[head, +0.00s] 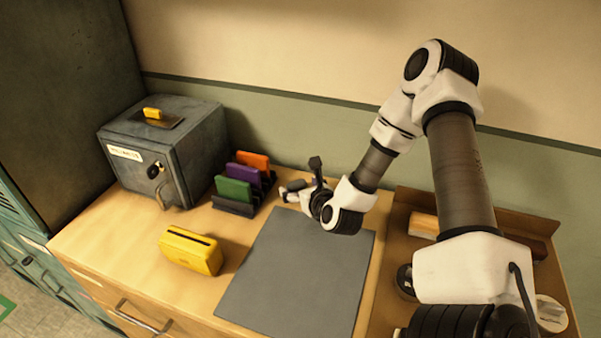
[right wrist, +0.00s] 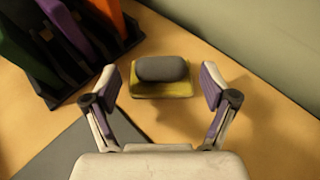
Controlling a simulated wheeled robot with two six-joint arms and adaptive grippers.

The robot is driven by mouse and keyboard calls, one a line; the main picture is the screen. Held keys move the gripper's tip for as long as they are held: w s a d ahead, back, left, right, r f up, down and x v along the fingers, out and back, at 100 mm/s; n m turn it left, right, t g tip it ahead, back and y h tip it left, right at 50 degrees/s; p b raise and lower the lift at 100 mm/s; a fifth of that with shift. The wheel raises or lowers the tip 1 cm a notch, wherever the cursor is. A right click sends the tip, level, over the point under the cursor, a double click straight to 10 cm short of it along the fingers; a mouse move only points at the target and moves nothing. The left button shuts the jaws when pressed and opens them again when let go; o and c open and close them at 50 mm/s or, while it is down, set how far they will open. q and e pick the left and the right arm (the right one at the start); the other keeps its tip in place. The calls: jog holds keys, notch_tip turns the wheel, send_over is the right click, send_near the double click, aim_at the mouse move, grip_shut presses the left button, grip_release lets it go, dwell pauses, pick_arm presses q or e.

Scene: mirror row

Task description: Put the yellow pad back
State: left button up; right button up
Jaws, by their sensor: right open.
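A small yellow pad (right wrist: 162,92) with a dark grey rounded top lies on the wooden surface in the right wrist view. My right gripper (right wrist: 161,88) is open, with one finger to each side of it and a gap on both sides. In the head view my right gripper (head: 298,178) is low beside the rack, and I cannot make out this pad there. A dark rack (head: 236,207) holds upright green (head: 234,189), purple (head: 247,172) and orange (head: 254,160) pieces. My left gripper is not in view.
A yellow slotted box (head: 191,250) stands at the front left. A grey locked box (head: 165,145) with a yellow piece (head: 152,113) on top stands behind it. A grey mat (head: 295,275) lies bare in the middle. A brown tray (head: 398,225) with objects is at the right.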

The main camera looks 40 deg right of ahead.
jog(key=shift+s+a, duration=0.1)
jog(key=shift+s, duration=0.25)
jog(key=v, duration=0.5)
jog(key=shift+s+r, duration=0.15)
jog(key=shift+r, duration=0.1)
jog(key=p+v, duration=0.2)
jog(key=p, duration=0.1)
jog(key=p+v, duration=0.3)
jog(key=shift+r, duration=0.35)
jog(key=shift+s+a+p, duration=0.2)
jog(key=shift+s+p, duration=0.05)
jog(key=shift+p, duration=0.3)
jog(key=shift+s+f, duration=0.1)
jog(key=shift+f, duration=0.1)
